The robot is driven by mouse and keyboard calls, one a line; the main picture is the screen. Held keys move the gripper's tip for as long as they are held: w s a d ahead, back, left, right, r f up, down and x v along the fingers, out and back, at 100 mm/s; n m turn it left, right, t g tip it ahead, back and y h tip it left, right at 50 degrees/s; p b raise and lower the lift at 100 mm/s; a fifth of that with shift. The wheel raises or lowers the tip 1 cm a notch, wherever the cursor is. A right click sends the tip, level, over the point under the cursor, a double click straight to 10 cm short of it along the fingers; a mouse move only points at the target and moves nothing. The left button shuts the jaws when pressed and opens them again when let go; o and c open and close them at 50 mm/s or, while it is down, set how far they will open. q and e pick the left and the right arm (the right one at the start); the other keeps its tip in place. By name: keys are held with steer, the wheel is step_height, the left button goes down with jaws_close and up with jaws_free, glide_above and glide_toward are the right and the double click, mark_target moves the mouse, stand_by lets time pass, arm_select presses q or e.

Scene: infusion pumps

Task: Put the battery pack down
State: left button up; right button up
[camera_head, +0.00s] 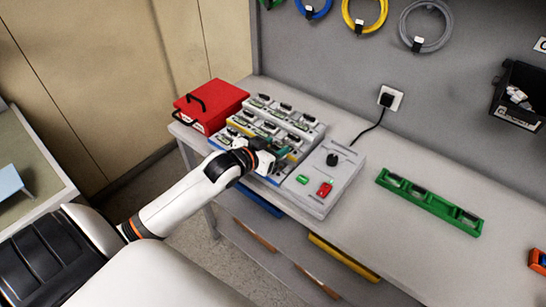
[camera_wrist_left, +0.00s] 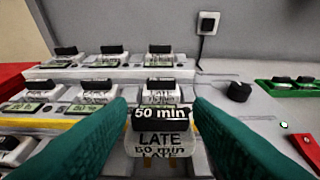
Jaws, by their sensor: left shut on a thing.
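My left gripper (camera_head: 273,155) is over the front of the stepped grey rack, and its teal fingers also flank the middle of the left wrist view (camera_wrist_left: 158,112). They are shut on a battery pack (camera_wrist_left: 162,146) with a black top reading "50 min" and a pale body with "LATE" on it. The pack is upright between the fingers; I cannot tell whether its underside touches the rack. The stepped rack (camera_head: 294,153) carries several similar packs with black tops in rows, some partly hidden by my gripper. My right gripper is not in view.
A grey control box (camera_head: 318,192) with a black knob and red switch stands right of the rack. A red case (camera_head: 211,104) is at its left. A green tray (camera_head: 430,202) lies farther right. Bench top is clear between box and tray. A cord runs to the wall socket (camera_head: 390,98).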

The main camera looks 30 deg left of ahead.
arm_select(q)
steer(key=shift+f, duration=2.05)
steer(key=shift+f, duration=0.1)
steer(key=o, duration=1)
steer(key=shift+b+v, duration=0.5)
steer(key=shift+v, duration=5.6)
